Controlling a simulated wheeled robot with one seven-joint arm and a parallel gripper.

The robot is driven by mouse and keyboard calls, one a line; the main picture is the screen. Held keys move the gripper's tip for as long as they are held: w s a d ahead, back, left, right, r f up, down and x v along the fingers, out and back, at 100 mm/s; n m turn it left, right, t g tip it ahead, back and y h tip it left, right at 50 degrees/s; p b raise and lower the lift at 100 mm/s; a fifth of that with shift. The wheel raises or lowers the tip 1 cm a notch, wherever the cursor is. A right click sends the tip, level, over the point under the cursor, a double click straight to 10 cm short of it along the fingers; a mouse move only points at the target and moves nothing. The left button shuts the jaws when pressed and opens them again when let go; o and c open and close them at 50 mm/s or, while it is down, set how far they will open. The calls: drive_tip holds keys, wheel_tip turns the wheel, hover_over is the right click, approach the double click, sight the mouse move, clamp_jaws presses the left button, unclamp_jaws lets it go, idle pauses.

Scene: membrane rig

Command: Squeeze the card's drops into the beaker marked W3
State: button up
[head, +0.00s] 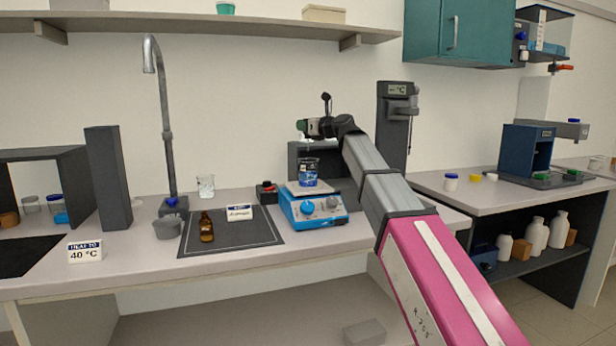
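My gripper (308,129) is at the end of my arm, above a beaker (308,173) with a blue label or contents. Its fingers are too small to tell open from shut; a small dark green thing shows there, and I cannot tell if it is held. The beaker stands on a white-topped blue device with knobs (313,210); I cannot read its marking. A small white card (239,212) stands on the dark mat (230,240), its print unreadable. An amber bottle (206,230) stands upright on the mat, left of that card. Another card (85,252) reads "HEAT TO 40 °C".
A clear beaker (206,186) stands behind the mat. A grey bowl (167,228), a tap (168,140) and a tall dark block (108,178) are at left. A black-and-red item (267,192) sits left of the blue device. A dark upright instrument (394,125) stands behind my arm.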

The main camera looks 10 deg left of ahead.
wheel_tip(320, 180, up, 6)
idle(0.8)
